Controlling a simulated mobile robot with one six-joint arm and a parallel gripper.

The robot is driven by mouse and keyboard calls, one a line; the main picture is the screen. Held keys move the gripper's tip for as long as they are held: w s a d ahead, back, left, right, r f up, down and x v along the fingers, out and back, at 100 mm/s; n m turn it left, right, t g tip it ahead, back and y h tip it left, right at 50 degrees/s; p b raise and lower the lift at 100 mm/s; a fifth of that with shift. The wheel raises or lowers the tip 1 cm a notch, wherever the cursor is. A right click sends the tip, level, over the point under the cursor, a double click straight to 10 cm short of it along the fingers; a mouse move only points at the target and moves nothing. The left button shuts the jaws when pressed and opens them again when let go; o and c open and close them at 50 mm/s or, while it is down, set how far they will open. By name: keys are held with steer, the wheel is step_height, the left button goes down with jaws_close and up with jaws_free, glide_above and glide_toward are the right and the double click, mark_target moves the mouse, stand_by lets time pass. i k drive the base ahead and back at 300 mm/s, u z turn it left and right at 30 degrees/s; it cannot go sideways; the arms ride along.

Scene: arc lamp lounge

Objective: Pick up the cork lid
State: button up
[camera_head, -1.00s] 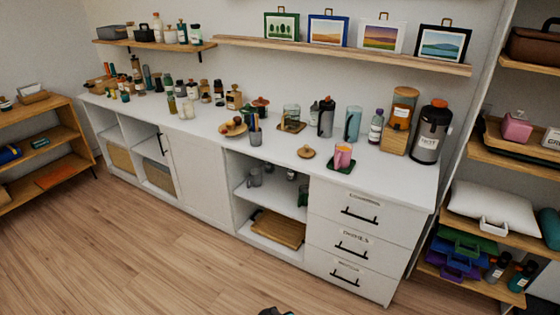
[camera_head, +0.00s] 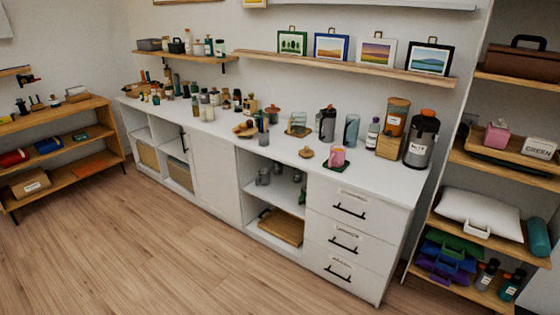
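A round cork lid (camera_head: 306,152) with a small knob lies flat on the white counter (camera_head: 286,158), near its front edge. It sits left of a pink cup (camera_head: 337,156) that stands on a dark green mat. Nothing covers the lid. My gripper is not in view, so I cannot see whether it is open or shut.
Several jars and bottles stand behind and to the right, with a dark dispenser (camera_head: 421,138) at the counter's right end. A pencil cup (camera_head: 263,130) stands left of the lid. Drawers (camera_head: 350,200) lie below. The wooden floor (camera_head: 150,240) in front is clear.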

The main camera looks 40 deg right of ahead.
mark_target(306, 153)
steer(key=z, duration=0.05)
steer(key=k, duration=0.35)
steer(key=u, duration=0.65)
steer(key=i, duration=1.8)
steer(key=z, duration=0.25)
steer(key=i, duration=0.75)
steer(key=z, duration=0.9)
steer(key=i, duration=0.45)
steer(key=z, duration=0.6)
steer(key=i, duration=0.5)
steer(key=z, duration=0.2)
